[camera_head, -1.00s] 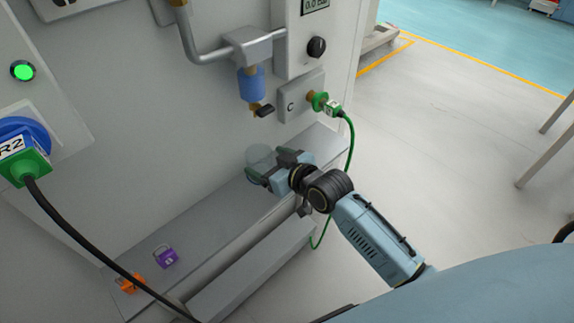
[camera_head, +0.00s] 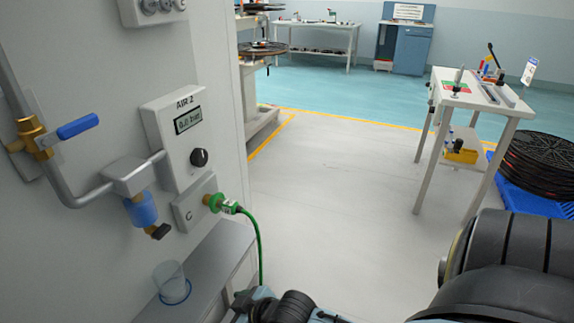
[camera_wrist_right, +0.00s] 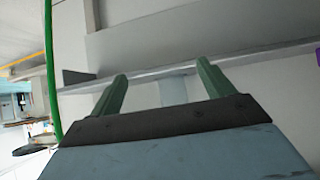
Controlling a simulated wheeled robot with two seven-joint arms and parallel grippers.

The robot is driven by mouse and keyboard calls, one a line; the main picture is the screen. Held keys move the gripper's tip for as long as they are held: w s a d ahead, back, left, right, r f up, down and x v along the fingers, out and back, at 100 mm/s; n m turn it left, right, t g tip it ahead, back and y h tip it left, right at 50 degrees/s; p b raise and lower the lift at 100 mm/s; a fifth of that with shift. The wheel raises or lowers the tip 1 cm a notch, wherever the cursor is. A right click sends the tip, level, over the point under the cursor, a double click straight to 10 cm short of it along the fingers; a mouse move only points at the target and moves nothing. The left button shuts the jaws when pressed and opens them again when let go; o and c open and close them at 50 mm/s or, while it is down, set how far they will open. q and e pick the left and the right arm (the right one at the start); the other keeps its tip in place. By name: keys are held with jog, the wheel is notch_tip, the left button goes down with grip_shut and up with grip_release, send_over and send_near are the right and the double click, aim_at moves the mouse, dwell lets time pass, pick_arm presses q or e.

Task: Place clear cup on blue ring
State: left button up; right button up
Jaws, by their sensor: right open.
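The clear cup (camera_head: 168,273) stands upright on the grey ledge (camera_head: 226,248), below the blue filter bowl (camera_head: 140,208) and its dark drain valve. The blue ring (camera_head: 177,296) shows around the cup's base; the cup appears to stand on it. My right gripper (camera_head: 241,300) is at the bottom of the head view, to the right of the cup and apart from it. Its two green fingers (camera_wrist_right: 163,85) are spread open in the right wrist view. A pale patch shows between them, and I cannot tell whether it is the cup. My left gripper is out of view.
A green hose (camera_head: 258,245) hangs from the connector beside the ledge. A pressure panel (camera_head: 185,135) and a blue-handled valve (camera_head: 78,127) are above. The floor is clear right of the cabinet, up to a white table (camera_head: 490,105).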

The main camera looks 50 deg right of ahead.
jog(key=s+d+f+g+h, duration=0.1)
jog(key=s+d+f+g, duration=0.1)
jog(key=s+f, duration=0.3)
jog(key=s+d+f+m+g+h, duration=0.1)
jog(key=s+f+g, duration=0.4)
jog(key=s, duration=0.5)
jog(key=shift+s+d+f+h, duration=0.3)
jog(key=shift+d+f+h, duration=0.15)
jog(key=shift+d+h, duration=0.3)
